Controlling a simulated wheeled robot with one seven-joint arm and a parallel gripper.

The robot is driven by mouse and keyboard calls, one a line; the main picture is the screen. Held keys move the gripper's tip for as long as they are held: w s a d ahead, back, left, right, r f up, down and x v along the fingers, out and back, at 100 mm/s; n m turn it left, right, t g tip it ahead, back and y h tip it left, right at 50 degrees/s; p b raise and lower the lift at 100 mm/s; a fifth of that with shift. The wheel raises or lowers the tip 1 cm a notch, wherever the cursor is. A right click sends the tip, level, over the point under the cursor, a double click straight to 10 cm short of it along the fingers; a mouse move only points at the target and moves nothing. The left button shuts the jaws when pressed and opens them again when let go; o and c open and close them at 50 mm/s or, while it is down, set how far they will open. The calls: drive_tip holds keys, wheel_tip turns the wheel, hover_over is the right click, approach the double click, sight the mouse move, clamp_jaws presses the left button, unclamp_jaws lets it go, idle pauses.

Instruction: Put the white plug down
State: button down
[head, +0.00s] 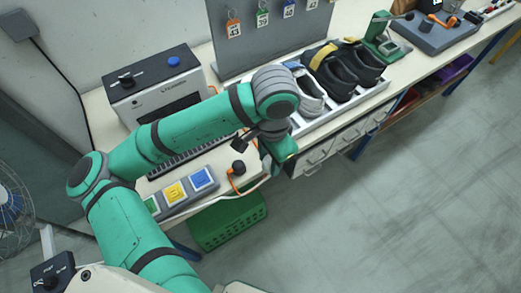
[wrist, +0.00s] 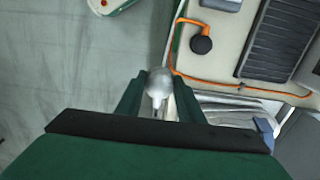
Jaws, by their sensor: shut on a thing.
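My gripper (wrist: 158,88) is shut on the white plug (wrist: 160,80), a pale rounded piece with a narrower end, held between the two green fingers in the wrist view. In that view the plug appears at the front edge of the bench, with floor to its left. In the head view my gripper (head: 276,160) is by the bench's front edge, right of a black round plug on an orange cable. The white plug is not clearly visible there. I cannot tell whether it touches anything below.
The black round plug (head: 238,168) also shows in the wrist view (wrist: 201,44). A button panel (head: 174,192) and a steamer box (head: 155,88) stand to the left. Shoes (head: 345,70) lie in a tray to the right. A green crate (head: 228,222) is below the bench edge.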

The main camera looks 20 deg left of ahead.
drive_tip(key=w+a+f, duration=0.1)
drive_tip(key=w+f, duration=0.1)
drive_tip(key=w+a+f, duration=0.3)
drive_tip(key=w+f, duration=0.1)
drive_tip(key=shift+w+a+f, duration=0.15)
drive_tip(key=shift+w+a, duration=0.05)
drive_tip(key=shift+a, duration=0.15)
drive_tip(key=shift+w+a+f, duration=0.25)
drive_tip(key=shift+w+f, duration=0.1)
drive_tip(key=shift+f, duration=0.3)
drive_tip(key=shift+w+a+f, duration=0.1)
drive_tip(key=shift+a+f, duration=0.05)
drive_tip(key=shift+f, duration=1.45)
drive_tip(key=shift+f, duration=0.1)
drive_tip(key=c, duration=1.2)
unclamp_jaws()
